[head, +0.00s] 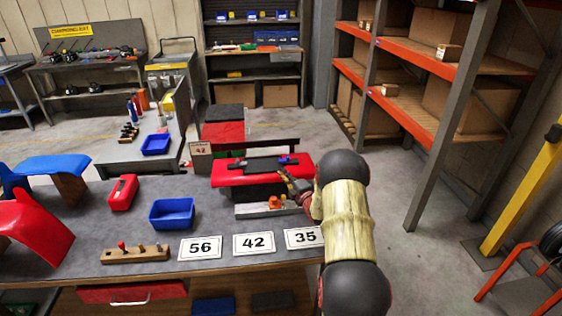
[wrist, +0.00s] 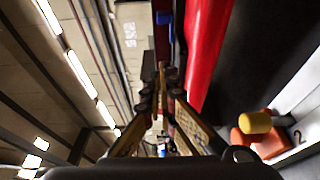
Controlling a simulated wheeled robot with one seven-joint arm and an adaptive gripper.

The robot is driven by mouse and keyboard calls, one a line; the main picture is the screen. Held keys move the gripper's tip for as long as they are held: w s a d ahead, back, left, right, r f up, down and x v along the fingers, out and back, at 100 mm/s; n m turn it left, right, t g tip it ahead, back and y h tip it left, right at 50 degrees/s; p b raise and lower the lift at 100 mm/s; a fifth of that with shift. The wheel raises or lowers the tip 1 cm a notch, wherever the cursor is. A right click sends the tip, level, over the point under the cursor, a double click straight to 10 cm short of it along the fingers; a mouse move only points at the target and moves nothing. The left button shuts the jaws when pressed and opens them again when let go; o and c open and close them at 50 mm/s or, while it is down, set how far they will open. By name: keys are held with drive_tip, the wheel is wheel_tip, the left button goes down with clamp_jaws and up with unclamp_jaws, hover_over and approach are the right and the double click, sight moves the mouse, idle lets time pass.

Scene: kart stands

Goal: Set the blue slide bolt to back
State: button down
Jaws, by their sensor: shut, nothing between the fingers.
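A small blue piece (head: 287,160), which looks like the slide bolt's knob, sits at the back right of a red and black body (head: 227,175) on the bench. Its exact setting is too small to tell. A blue part also shows at the top of the wrist view (wrist: 165,17), beyond the fingertips. My gripper (head: 296,186) is at the right end of the red body, in front of the blue piece and apart from it. In the wrist view my gripper's fingers (wrist: 161,88) meet at the tips, with nothing between them.
An orange block with a yellow knob (wrist: 255,123) sits on a pale rail close to my gripper. Number cards (head: 253,244) lie along the bench's front edge. A blue bin (head: 172,213), a red container (head: 122,192) and a wooden block with pegs (head: 122,254) stand to the left.

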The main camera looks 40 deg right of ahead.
sight(283, 166)
drive_tip(key=b+x, duration=0.1)
drive_tip(key=x, duration=0.8)
drive_tip(key=shift+f+b, duration=0.1)
drive_tip(key=shift+b, duration=0.3)
drive_tip(key=shift+w+d, duration=0.35)
drive_tip(key=shift+w, duration=0.2)
drive_tip(key=shift+s+d+b, duration=0.3)
drive_tip(key=shift+s+d, duration=0.55)
drive_tip(key=shift+d, duration=0.2)
drive_tip(key=shift+s+d, duration=0.25)
drive_tip(key=shift+d, duration=0.15)
drive_tip(key=shift+d, duration=0.1)
drive_tip(key=s+d+b, duration=0.1)
drive_tip(key=s+d, duration=0.1)
drive_tip(key=d, duration=0.1)
drive_tip(key=shift+s+d+b, duration=0.1)
drive_tip(key=shift+d+b, duration=0.15)
drive_tip(key=shift+b, duration=0.1)
